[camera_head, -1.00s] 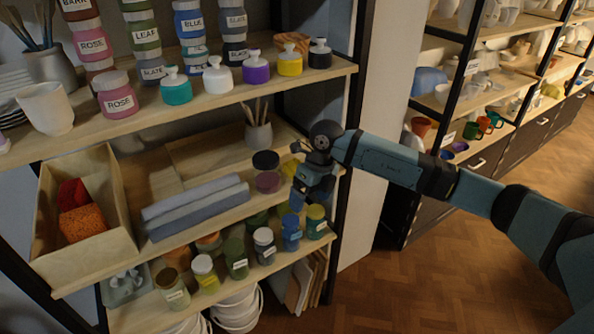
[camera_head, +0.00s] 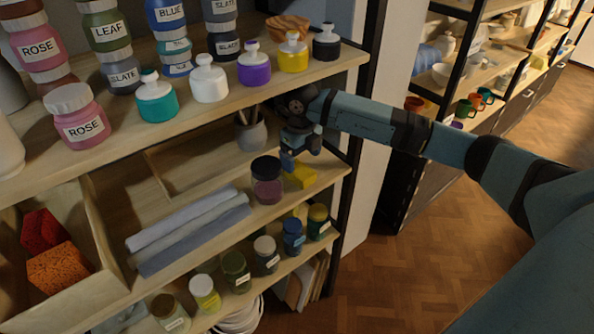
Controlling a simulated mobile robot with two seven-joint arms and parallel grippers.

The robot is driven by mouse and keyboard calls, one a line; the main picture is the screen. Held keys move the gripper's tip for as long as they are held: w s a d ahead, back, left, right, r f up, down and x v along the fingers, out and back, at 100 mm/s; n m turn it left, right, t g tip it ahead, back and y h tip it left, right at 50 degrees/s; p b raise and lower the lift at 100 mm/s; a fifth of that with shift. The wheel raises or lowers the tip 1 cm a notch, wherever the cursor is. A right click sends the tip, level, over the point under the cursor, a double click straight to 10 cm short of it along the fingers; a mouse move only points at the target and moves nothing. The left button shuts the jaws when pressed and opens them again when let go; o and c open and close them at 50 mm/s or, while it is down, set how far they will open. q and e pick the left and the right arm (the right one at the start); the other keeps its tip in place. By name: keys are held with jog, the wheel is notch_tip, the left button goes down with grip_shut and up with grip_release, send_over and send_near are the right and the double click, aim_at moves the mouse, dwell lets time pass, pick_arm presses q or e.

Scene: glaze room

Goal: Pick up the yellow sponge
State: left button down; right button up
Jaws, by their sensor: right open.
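The yellow sponge (camera_head: 302,177) lies on the middle shelf near its right end, to the right of a dark-lidded jar. My right gripper (camera_head: 288,166) is open, just above and to the left of the sponge in the picture. Its fingers are small and partly overlap the sponge's left side, and I cannot tell whether they touch it. My right arm reaches in from the right, under the upper shelf. My left gripper is not in view.
A dark-lidded purple jar (camera_head: 267,181) stands close left of the gripper. A grey brush pot (camera_head: 251,131) stands behind. Rolled grey cloths (camera_head: 190,232) lie further left. The upper shelf (camera_head: 300,78) holds several bottles overhead.

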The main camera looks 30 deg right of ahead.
aim_at(298, 169)
jog(key=f, duration=0.5)
jog(key=shift+w+a+f+p, duration=0.15)
jog(key=shift+w+f+p, duration=0.1)
jog(key=shift+w+p, duration=0.05)
jog(key=c, duration=1)
